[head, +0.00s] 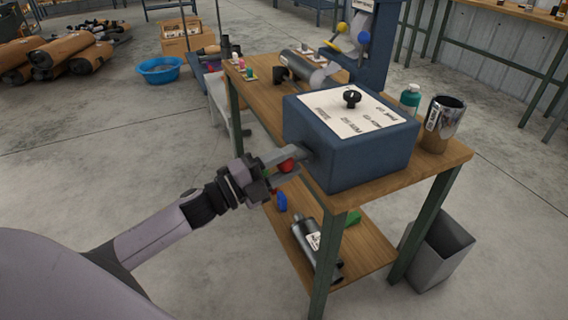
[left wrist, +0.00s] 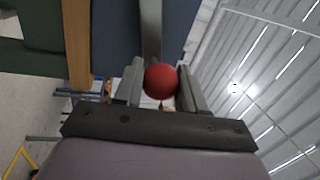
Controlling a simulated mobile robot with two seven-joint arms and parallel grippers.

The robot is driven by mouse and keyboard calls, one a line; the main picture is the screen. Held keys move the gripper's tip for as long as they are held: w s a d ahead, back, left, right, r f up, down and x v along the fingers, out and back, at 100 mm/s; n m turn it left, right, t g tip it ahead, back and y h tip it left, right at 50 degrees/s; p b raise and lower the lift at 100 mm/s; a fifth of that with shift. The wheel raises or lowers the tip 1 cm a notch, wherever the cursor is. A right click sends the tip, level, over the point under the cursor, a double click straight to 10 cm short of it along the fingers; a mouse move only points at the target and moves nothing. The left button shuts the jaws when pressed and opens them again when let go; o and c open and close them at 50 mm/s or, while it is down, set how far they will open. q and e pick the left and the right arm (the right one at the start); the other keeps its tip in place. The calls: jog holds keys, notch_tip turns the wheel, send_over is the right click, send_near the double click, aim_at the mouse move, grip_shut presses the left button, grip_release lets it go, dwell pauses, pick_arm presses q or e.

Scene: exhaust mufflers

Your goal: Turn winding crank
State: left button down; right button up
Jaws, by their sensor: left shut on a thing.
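The winding crank (head: 291,155) is a flat grey arm on the left side of a blue box (head: 353,152), with a red ball knob (head: 287,166) at its outer end. The box stands on the wooden workbench and has a white labelled top with a black dial (head: 351,97). My left gripper (head: 277,172) is shut on the red knob. In the left wrist view the red knob (left wrist: 161,82) sits between the two fingers (left wrist: 160,88), with the grey crank arm (left wrist: 151,30) running up behind it. My right gripper is not in view.
The workbench (head: 262,108) carries a metal cup (head: 441,124), a green bottle (head: 410,98) and a muffler (head: 303,66). Another muffler (head: 314,250) lies on the lower shelf. A grey bin (head: 437,251) stands at right.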

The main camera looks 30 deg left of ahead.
pick_arm(q)
notch_tip(320, 180, down, 5)
jog(key=m+h+b, duration=0.1)
jog(key=m+b, duration=0.2)
jog(key=m, duration=0.1)
jog(key=m+g+h+b, duration=0.1)
jog(key=m+b, duration=0.2)
jog(key=m, duration=0.1)
jog(key=shift+s+d+r+m+g+b, duration=0.1)
jog(key=shift+r+m+g+b, duration=0.1)
jog(key=shift+m+g+b, duration=0.15)
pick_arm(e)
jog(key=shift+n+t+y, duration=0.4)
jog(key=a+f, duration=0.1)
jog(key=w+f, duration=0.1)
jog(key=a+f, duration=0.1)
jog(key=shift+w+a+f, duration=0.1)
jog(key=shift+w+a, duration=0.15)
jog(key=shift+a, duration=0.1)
pick_arm(q)
jog(key=shift+m, duration=0.25)
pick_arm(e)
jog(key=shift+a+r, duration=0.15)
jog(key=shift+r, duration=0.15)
